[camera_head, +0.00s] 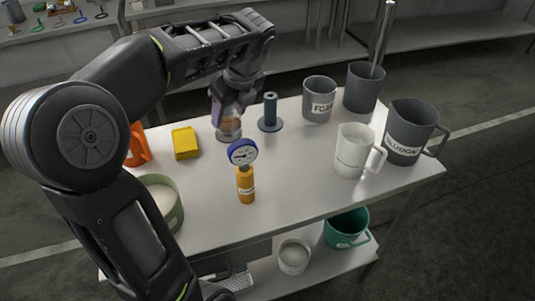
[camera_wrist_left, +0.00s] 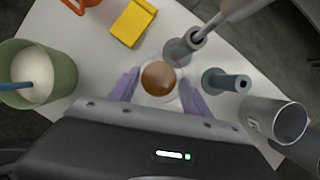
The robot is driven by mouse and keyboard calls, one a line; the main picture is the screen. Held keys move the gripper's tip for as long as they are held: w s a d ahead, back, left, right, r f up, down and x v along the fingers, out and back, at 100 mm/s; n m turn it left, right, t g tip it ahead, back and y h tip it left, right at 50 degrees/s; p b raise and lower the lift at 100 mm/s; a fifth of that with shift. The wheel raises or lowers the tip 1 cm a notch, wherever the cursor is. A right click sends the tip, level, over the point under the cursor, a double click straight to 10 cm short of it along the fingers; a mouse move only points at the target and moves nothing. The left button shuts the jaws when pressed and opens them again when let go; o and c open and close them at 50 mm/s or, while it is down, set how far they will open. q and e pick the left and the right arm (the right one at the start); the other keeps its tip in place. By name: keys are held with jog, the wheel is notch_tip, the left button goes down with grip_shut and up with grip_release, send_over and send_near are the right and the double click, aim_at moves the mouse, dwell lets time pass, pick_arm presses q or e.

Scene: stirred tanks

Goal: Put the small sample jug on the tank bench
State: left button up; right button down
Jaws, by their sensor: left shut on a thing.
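My left gripper (camera_head: 229,111), with purple fingers, is shut on a small round vessel with brown contents (camera_head: 230,126). In the left wrist view the vessel (camera_wrist_left: 158,78) sits upright between the two fingertips (camera_wrist_left: 157,92), with a pale rim around the brown. It looks like the small sample jug, but no handle shows. It is over the white bench top (camera_head: 300,185); I cannot tell whether its base touches anything. A white jug with a handle (camera_head: 352,151) stands at the right of the bench. My right gripper is not in view.
Around the held vessel are a yellow block (camera_head: 186,143), a blue-grey spool (camera_head: 270,112) and an orange bottle with a gauge (camera_head: 246,185). Grey vessels (camera_head: 319,97), including a sludge jug (camera_head: 408,130), stand at right. The green pot (camera_head: 168,205) is at left. The front middle is clear.

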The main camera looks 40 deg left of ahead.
aim_at(232, 132)
pick_arm(q)
jog(key=shift+f, duration=3.15)
jog(key=shift+f+b, duration=0.35)
jog(key=shift+f, duration=1.5)
jog(key=shift+f, duration=0.2)
jog(key=o, duration=1.4)
jog(key=shift+r, duration=0.15)
jog(key=w+v, duration=0.1)
jog(key=v, duration=1.1)
jog(key=shift+s+p, duration=0.35)
jog(key=shift+s, duration=0.1)
